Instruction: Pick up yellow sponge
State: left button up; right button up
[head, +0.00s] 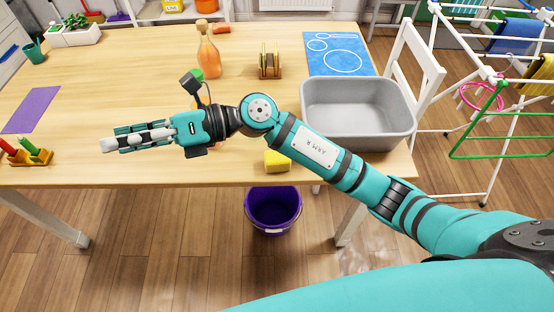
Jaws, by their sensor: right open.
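The yellow sponge (278,161) lies on the wooden table (130,78) near its front edge. My right arm passes close above it in the picture and may hide part of it. My right gripper (104,146) is open and points left, over the table's front left part, well to the left of the sponge. Nothing shows between its fingers. My left gripper is not in view.
A grey basin (358,122) stands right of the sponge. An orange bottle (209,52), a wooden holder (270,62) and a blue mat (338,54) are behind. A purple bucket (273,208) is below the front edge. A purple mat (32,109) lies left.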

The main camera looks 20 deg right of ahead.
notch_tip(320, 180, down, 5)
jog(key=n+g+h, duration=0.2)
jog(key=n+h, duration=0.2)
jog(key=n+t+h, duration=0.2)
jog(key=h, duration=1.5)
send_near(277, 156)
notch_tip(277, 156, down, 6)
jog(key=shift+w+d+r+p, duration=0.1)
jog(key=shift+w+d+p, duration=0.1)
jog(key=shift+p, duration=0.6)
jog(key=f, duration=0.1)
jog(key=f+p, duration=0.1)
jog(key=f, duration=0.1)
jog(key=s+d+f, duration=0.1)
jog(key=shift+d+f, duration=0.15)
jog(key=shift+f, duration=0.15)
jog(key=shift+w+f, duration=0.1)
jog(key=shift+f, duration=0.25)
jog(key=shift+c, duration=0.3)
